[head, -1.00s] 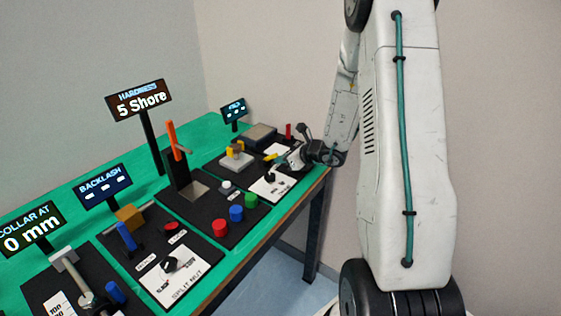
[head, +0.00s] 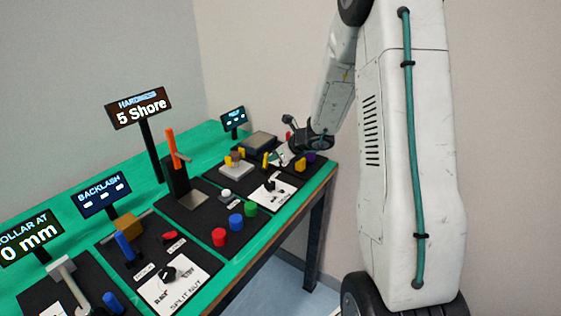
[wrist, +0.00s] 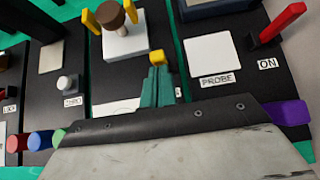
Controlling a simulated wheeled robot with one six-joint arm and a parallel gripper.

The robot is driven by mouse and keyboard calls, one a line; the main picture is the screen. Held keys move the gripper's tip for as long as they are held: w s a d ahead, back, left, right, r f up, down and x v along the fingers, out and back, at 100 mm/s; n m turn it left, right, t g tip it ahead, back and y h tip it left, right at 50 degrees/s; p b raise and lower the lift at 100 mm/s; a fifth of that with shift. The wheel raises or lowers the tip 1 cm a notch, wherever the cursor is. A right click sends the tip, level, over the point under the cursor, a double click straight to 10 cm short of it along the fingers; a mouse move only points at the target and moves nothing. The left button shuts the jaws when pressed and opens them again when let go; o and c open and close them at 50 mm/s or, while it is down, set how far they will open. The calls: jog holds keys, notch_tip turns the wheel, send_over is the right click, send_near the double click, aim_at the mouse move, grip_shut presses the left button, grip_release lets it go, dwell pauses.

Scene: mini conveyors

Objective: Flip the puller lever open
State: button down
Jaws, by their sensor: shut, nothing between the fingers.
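No label reading "puller" is legible. A white block (wrist: 127,42) with two yellow jaws and a brown knob (wrist: 112,14) looks like a puller; in the head view it is the pale block (head: 237,168) in the far panels. A red lever (wrist: 283,22) stands tilted on a black base beside an "ON" label at the wrist view's upper right. My gripper (wrist: 158,62) is shut and empty, its teal fingers ending in a yellow tip, in front of the white block and left of the "PROBE" label. In the head view my gripper (head: 270,161) is over the far right panels.
A purple part (wrist: 290,112) is right of my gripper. An orange lever (head: 172,145) stands upright by the "5 Shore" display (head: 138,108). Red, blue and green buttons (head: 236,222) line the table's front side. A grey block (head: 260,143) lies behind the gripper.

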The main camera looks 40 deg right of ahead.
jog(key=shift+r, duration=0.1)
jog(key=shift+r, duration=0.7)
jog(key=shift+r, duration=0.1)
jog(key=shift+s+r, duration=0.1)
jog(key=shift+r, duration=0.2)
jog(key=s+d+r, duration=0.1)
jog(key=s+r, duration=0.2)
jog(key=r, duration=0.5)
jog(key=shift+s+d+r, duration=0.15)
jog(key=shift+d+r, duration=0.05)
jog(key=shift+r, duration=0.05)
